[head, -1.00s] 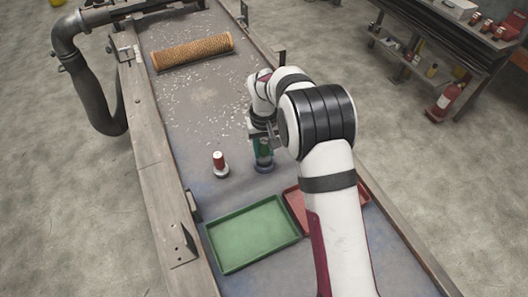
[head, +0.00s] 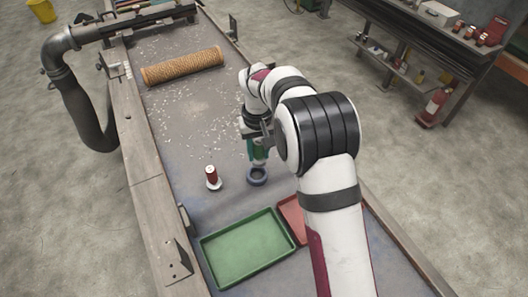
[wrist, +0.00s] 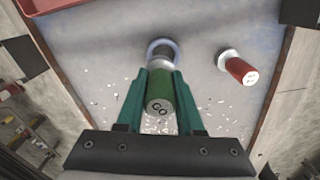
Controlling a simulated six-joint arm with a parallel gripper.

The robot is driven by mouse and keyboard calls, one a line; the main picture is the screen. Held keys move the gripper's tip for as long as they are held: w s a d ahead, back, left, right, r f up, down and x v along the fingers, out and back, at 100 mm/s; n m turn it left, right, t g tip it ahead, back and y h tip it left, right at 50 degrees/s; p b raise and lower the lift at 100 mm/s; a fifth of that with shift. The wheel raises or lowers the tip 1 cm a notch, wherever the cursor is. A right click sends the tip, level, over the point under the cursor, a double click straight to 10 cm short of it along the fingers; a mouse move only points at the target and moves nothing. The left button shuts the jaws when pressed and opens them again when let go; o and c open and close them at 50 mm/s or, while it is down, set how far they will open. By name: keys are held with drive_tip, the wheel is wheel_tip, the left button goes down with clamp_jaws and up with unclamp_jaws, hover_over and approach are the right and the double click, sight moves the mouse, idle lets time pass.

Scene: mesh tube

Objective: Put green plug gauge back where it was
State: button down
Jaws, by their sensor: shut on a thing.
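The green plug gauge (wrist: 160,98), with "GO" on its end, is held between the two teal fingers of my gripper (wrist: 160,92). It also shows in the head view (head: 259,156) below my wrist. A round grey-blue ring holder (head: 257,177) stands on the table just beneath it, its dark opening partly visible. It also shows in the wrist view (wrist: 164,44) behind the gauge. The gauge appears roughly upright over the holder; I cannot tell whether its lower tip is inside the opening.
A red plug gauge (head: 211,175) stands in a pale holder to the left. A green tray (head: 245,248) and a partly hidden red tray (head: 291,216) lie nearer. A tan mesh tube (head: 182,66) lies at the far end, with white scraps scattered before it.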

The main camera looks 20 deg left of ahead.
drive_tip(key=w+d+r+m, duration=0.2)
drive_tip(key=w+d+m, duration=0.15)
drive_tip(key=d, duration=0.55)
drive_tip(key=w+d+r+m, duration=0.2)
drive_tip(key=w+d, duration=0.3)
drive_tip(key=d, duration=0.5)
drive_tip(key=a+f, duration=0.2)
drive_tip(key=a, duration=0.1)
drive_tip(key=w+a+f, duration=0.1)
drive_tip(key=a+f, duration=0.1)
drive_tip(key=a, duration=0.2)
drive_tip(key=w+a+f, duration=0.1)
drive_tip(key=a+f, duration=0.2)
drive_tip(key=a, duration=0.1)
wheel_tip(320, 180, down, 4)
drive_tip(key=shift+f, duration=0.1)
drive_tip(key=c, duration=0.5)
unclamp_jaws()
drive_tip(key=shift+f, duration=0.1)
drive_tip(key=shift+c, duration=0.2)
